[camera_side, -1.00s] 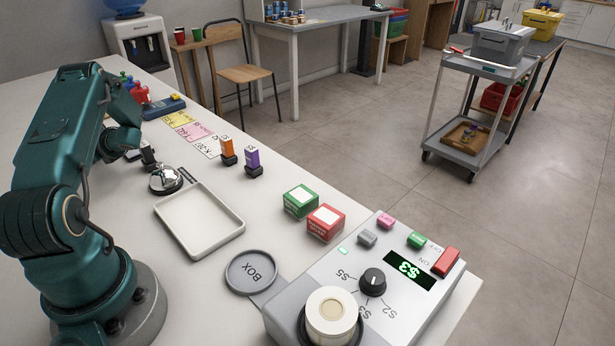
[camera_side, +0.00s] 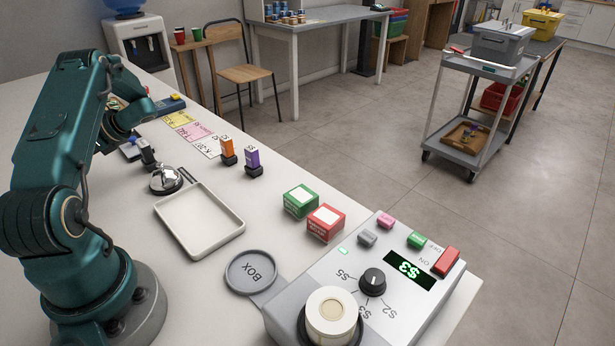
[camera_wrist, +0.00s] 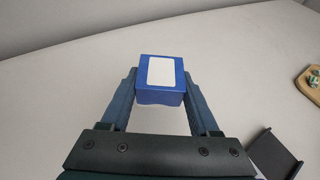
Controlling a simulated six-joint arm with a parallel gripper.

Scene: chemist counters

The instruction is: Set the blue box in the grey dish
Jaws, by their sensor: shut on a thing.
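The blue box (camera_wrist: 161,95), with a white label on top, is between the fingers of my gripper (camera_wrist: 159,80) in the wrist view. My gripper is shut on it, and pale counter shows around it. The side view does not show the box; my arm covers that area at the far left. The round grey dish (camera_side: 238,281), marked BOX, lies empty near the front of the counter, beside the machine. My gripper is well away from the dish, toward the far left end of the counter.
A white tray (camera_side: 199,248) and a bell (camera_side: 165,180) stand between my arm and the dish. Green (camera_side: 300,201) and red (camera_side: 325,222) boxes sit behind the dish. The machine with a dial (camera_side: 372,282) is at its right.

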